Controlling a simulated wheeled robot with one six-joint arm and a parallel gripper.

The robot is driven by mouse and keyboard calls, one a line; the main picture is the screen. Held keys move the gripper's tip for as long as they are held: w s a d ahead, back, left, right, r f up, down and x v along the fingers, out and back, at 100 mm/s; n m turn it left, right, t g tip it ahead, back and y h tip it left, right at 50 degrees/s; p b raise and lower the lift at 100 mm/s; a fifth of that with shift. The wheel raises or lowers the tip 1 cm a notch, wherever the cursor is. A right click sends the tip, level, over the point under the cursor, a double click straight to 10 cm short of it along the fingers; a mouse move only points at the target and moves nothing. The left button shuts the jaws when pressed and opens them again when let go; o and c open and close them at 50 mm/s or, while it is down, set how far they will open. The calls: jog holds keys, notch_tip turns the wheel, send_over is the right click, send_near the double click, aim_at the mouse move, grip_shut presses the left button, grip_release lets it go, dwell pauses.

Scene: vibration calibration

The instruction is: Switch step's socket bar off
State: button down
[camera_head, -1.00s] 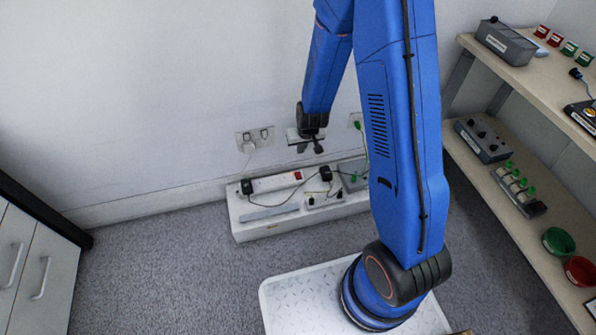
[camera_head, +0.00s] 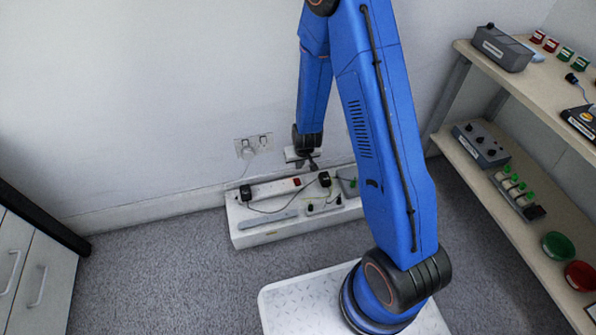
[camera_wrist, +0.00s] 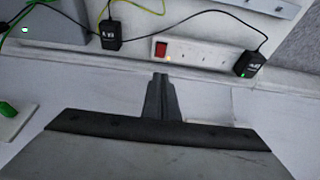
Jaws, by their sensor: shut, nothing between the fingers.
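A white socket bar (camera_head: 268,190) lies on a low white step (camera_head: 262,235) against the wall. Its red rocker switch (camera_head: 296,182) is at the bar's right end. In the wrist view the bar (camera_wrist: 207,54) is beyond my fingertips, and its red switch (camera_wrist: 161,49) is just past them. A black plug (camera_wrist: 247,64) sits in the bar's far socket. My gripper (camera_head: 313,165) is shut and empty, above the step and slightly right of the switch. In the wrist view my gripper (camera_wrist: 160,77) points at the switch, apart from it.
Black adapters stand on the step, one by the switch (camera_wrist: 111,34), with loose cables. Wall sockets (camera_head: 253,146) are behind. A shelf unit (camera_head: 500,205) stands at right and a drawer cabinet (camera_head: 35,275) at left.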

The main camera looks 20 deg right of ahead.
aim_at(297, 182)
jog(key=x, duration=1.3)
jog(key=shift+s+f, duration=0.25)
jog(key=shift+f, duration=0.05)
jog(key=shift+f, duration=0.15)
dwell(0.3)
jog(key=shift+s+f, duration=0.15)
jog(key=shift+s, duration=0.85)
jog(key=shift+w+r, duration=0.1)
jog(key=shift+r, duration=0.45)
jog(key=v, duration=1.3)
jog(key=shift+w+r, duration=0.15)
jog(key=shift+w, duration=0.15)
